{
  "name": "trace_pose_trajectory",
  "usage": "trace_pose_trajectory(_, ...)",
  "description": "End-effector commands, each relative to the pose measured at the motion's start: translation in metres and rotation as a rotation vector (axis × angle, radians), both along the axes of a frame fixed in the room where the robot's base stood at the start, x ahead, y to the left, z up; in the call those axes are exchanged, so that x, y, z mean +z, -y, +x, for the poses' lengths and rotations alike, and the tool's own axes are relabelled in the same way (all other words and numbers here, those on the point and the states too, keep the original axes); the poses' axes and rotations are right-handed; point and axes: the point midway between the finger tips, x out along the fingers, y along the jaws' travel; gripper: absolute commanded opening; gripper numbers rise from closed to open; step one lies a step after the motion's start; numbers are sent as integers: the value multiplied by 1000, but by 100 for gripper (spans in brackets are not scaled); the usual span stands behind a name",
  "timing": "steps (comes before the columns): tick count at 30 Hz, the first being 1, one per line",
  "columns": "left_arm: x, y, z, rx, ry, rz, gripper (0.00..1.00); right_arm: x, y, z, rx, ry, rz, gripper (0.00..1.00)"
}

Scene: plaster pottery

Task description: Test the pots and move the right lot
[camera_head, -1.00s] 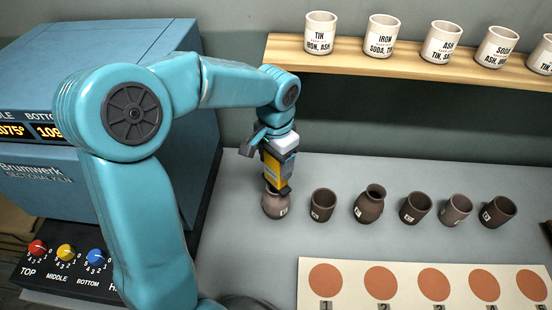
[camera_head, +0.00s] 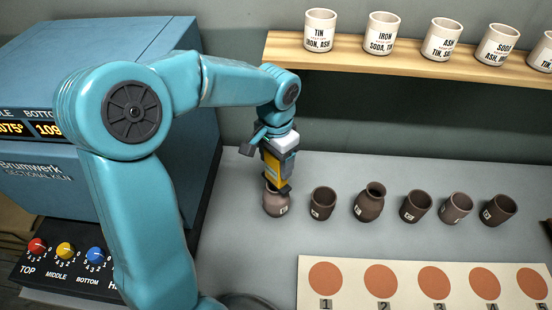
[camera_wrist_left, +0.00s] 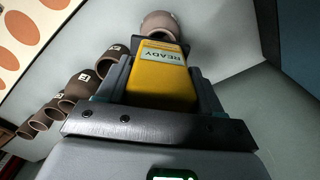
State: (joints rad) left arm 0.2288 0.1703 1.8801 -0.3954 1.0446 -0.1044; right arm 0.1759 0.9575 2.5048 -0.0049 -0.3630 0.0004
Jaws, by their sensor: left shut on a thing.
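My left gripper (camera_head: 277,160) is shut on a yellow tester (camera_head: 271,171) and points down over the leftmost pot (camera_head: 275,207). The tester's dark tip is at the pot's mouth; whether it touches is unclear. In the left wrist view the tester (camera_wrist_left: 160,88) shows "READY" on its display, with a pot (camera_wrist_left: 158,24) just beyond it. To the right stand a dark cup (camera_head: 323,205), a necked dark pot (camera_head: 369,205) and three more cups (camera_head: 415,208), (camera_head: 455,210), (camera_head: 497,211), most with small white tags. My right gripper is out of view.
A pale board (camera_head: 352,265) with numbered reddish circles lies in front. A wooden shelf (camera_head: 400,63) holds several labelled white cups (camera_head: 319,32). A blue kiln (camera_head: 60,55) with red, yellow and blue knobs stands left. Grey table between row and board is clear.

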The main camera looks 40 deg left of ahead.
Motion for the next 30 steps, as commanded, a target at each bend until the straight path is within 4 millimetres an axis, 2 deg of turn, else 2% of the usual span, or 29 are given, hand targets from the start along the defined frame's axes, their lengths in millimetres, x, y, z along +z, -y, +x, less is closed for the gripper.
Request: trace_pose_trajectory(30,-8,0,0,0,0,0,42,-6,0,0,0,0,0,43)
